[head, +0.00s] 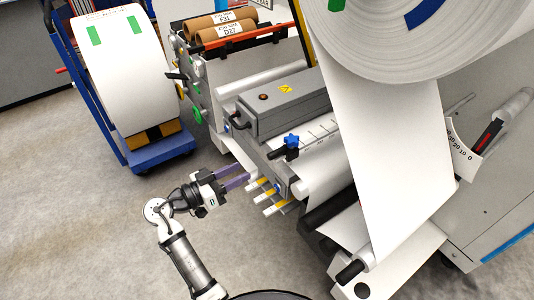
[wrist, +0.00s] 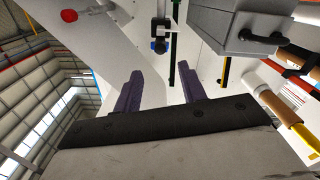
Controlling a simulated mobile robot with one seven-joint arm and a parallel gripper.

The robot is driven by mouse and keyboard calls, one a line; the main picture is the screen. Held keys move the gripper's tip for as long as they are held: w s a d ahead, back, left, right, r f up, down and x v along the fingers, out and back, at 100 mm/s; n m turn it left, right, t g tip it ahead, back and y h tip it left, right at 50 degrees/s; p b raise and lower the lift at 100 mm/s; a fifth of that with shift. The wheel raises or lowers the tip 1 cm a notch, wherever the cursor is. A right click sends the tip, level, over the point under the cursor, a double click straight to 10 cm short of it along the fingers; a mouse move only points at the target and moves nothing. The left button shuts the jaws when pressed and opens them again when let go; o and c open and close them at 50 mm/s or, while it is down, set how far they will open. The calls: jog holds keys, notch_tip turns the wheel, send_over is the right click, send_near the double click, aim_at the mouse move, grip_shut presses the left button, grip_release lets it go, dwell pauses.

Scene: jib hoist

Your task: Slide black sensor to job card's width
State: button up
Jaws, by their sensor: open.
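A black sensor (head: 284,153) with a blue knob (head: 291,141) sits on a pale rail with dark graduation marks (head: 318,133), beside the grey housing. What seems to be the same sensor shows in the wrist view (wrist: 160,44), near the top centre. My gripper (head: 249,177) is open and empty, with purple fingers pointing toward the machine. It is to the left of the sensor and lower in the head view, apart from it. In the wrist view the two fingers (wrist: 160,68) are spread below the sensor. I cannot identify a job card, or read a width, in either view.
A large white roll (head: 400,35) feeds a wide white web (head: 375,150) down the right. Yellow-banded rods (head: 268,197) stick out near my fingers. A blue cart (head: 160,153) with a white roll stands at left. The floor (head: 80,220) on the left is clear.

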aim_at(269, 157)
jog(key=p+x, duration=0.3)
jog(key=x, duration=0.8)
jog(key=shift+d+r+p, duration=0.15)
jog(key=shift+p, duration=0.2)
jog(key=shift+w+d, duration=0.45)
jog(key=shift+d, duration=0.05)
jog(key=shift+c, duration=0.4)
grip_shut()
